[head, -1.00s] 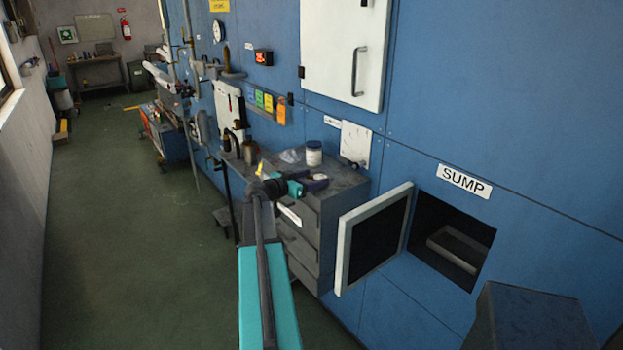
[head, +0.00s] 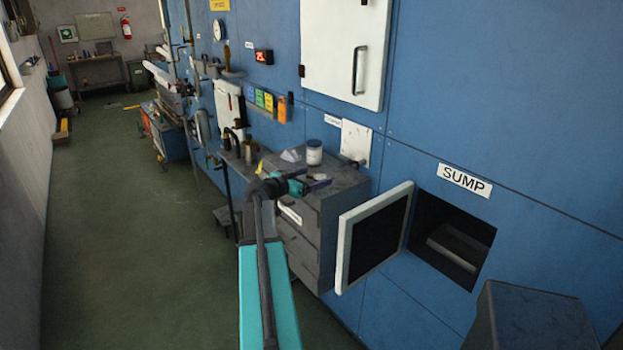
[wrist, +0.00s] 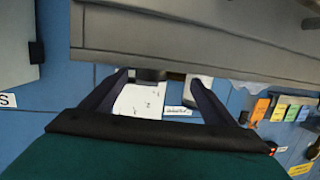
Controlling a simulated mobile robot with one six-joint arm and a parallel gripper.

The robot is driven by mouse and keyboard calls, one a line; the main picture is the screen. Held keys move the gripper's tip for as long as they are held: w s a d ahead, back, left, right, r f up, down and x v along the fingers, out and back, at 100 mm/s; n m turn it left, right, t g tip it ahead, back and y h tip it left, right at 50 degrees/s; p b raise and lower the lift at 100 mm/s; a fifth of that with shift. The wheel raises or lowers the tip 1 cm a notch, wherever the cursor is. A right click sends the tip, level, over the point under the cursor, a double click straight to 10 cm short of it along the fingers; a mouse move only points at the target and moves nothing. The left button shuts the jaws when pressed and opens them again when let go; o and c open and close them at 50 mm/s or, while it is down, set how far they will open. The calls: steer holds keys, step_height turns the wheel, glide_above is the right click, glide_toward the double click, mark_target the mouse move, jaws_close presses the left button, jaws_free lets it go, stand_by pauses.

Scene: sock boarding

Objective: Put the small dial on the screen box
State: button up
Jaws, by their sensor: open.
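A round white-faced dial (head: 218,30) is on the blue wall in the head view; I cannot tell if it is the small dial of the task. A small dark box with a lit red display (head: 263,57), which looks like the screen box, is on the wall to its lower right. My gripper (head: 312,183) is by the top of the grey drawer cabinet, well below and to the right of both. In the wrist view my gripper (wrist: 158,82) has its fingers apart, with no object clearly held between them.
A white-lidded jar (head: 314,153) stands on the grey drawer cabinet (head: 345,186). Coloured cards (head: 260,99) hang on the wall beyond. At right, a hinged door (head: 374,238) stands open beside the SUMP opening (head: 450,240). The green floor (head: 130,240) at left is clear.

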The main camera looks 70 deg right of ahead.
steer(key=b+v, duration=0.4)
steer(key=v, duration=0.8)
steer(key=shift+f, duration=0.1)
stand_by(0.4)
steer(key=w+a+f+n+t+y, duration=0.1)
steer(key=w+a+f+n+y, duration=0.2)
steer(key=a+f, duration=0.55)
steer(key=w+a+f+n+t, duration=0.1)
steer(key=w+a+f+n, duration=0.3)
steer(key=f, duration=0.7)
steer(key=w+a+f+n+t+y, duration=0.1)
steer(key=w+a+f+n+y, duration=0.1)
steer(key=w+a+f, duration=0.55)
steer(key=s+a+f+n+y, duration=0.2)
steer(key=a+f+n+y, duration=0.25)
steer(key=a+f, duration=1.3)
steer(key=s+a+f+n+g+y, duration=0.1)
steer(key=s+a+f+n, duration=0.2)
steer(key=s+a, duration=0.3)
steer(key=s+a+f+n+g+y, duration=0.1)
steer(key=s+a+f, duration=0.5)
steer(key=a, duration=0.8)
steer(key=s+a+f+n+g+y, duration=0.1)
steer(key=s+a+f+n+y, duration=0.2)
steer(key=a, duration=0.7)
steer(key=s+f+n, duration=0.2)
steer(key=s, duration=0.1)
steer(key=shift+a, duration=0.2)
